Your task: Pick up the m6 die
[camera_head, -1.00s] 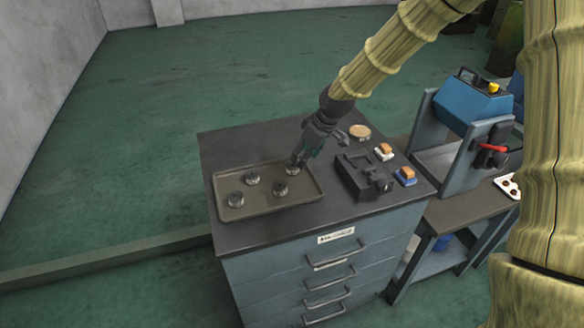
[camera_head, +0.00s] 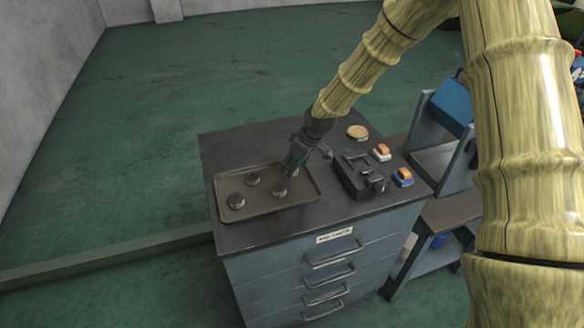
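A shallow brown tray (camera_head: 306,196) lies on top of the grey drawer cabinet. Three small round metal dies show in it: a front left die (camera_head: 236,201), a back left die (camera_head: 252,180) and a front right die (camera_head: 279,189). No size marking is readable, so I cannot tell which is the m6 die. My gripper (camera_head: 289,172) points down over the right part of the tray, just behind the front right die. It covers the back right spot of the tray. Its fingertips are too small and dark to show whether they are open or hold anything.
Right of the tray are a black clamp-like fixture (camera_head: 352,178), a round tan disc (camera_head: 358,132) and two small orange-topped blocks (camera_head: 382,152), (camera_head: 403,177). A workbench with a blue machine (camera_head: 452,106) stands right of the cabinet.

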